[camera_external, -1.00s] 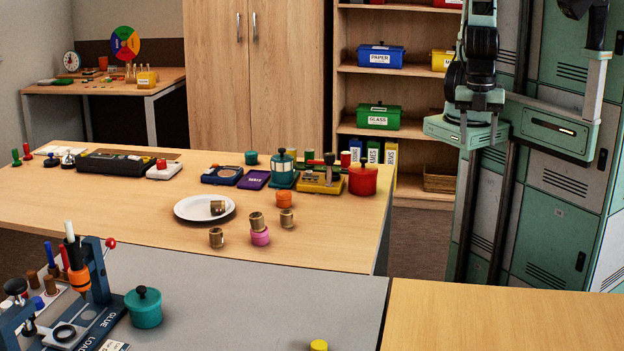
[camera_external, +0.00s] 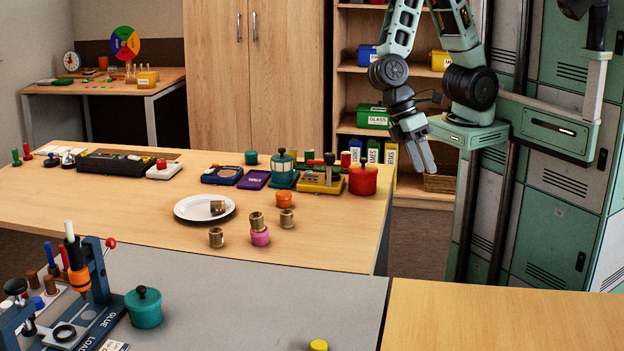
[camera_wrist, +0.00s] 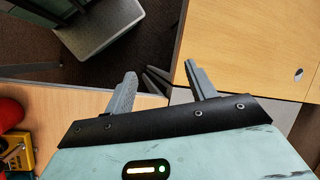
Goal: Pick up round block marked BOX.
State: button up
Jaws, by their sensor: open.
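Several small round blocks stand on the wooden table, and no BOX marking is readable on any. They include an orange one (camera_external: 285,200), a pink one (camera_external: 260,237) with a brass-brown one (camera_external: 257,221) on top, and brown ones to the left (camera_external: 216,237) and right (camera_external: 287,218). Another brown one (camera_external: 218,207) lies on a white plate (camera_external: 185,208). A teal block (camera_external: 251,158) is farther back. My gripper (camera_external: 427,170) is open and empty, beyond the table's right edge and well apart from the blocks. Its two spread fingers show in the wrist view (camera_wrist: 160,74).
A red pot (camera_external: 363,180), a yellow device (camera_external: 320,184) and a teal canister (camera_external: 283,175) stand along the table's back right. A grey table (camera_external: 270,300) in front holds a blue press (camera_external: 90,295) and teal pot (camera_external: 144,308). Shelves stand behind.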

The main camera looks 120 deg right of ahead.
jog(key=w+d+f+m+t+y, duration=0.1)
jog(key=w+d+f+m+y, duration=0.25)
jog(key=w+d+m, duration=0.3)
jog(key=m+t, duration=1)
jog(key=m, duration=0.7)
send_near(287, 210)
jog(key=w+a+f, duration=0.1)
jog(key=w+a, duration=0.1)
jog(key=shift+w+a+f+n+y, duration=0.2)
jog(key=shift+w+f+n+y, duration=0.1)
jog(key=shift+f+y, duration=0.1)
jog(key=shift+w+f, duration=0.1)
jog(key=shift+f, duration=0.05)
jog(key=shift+p+x, duration=0.65)
jog(key=shift+x, duration=2.8)
jog(key=shift+f, duration=0.15)
jog(key=c, duration=1.1)
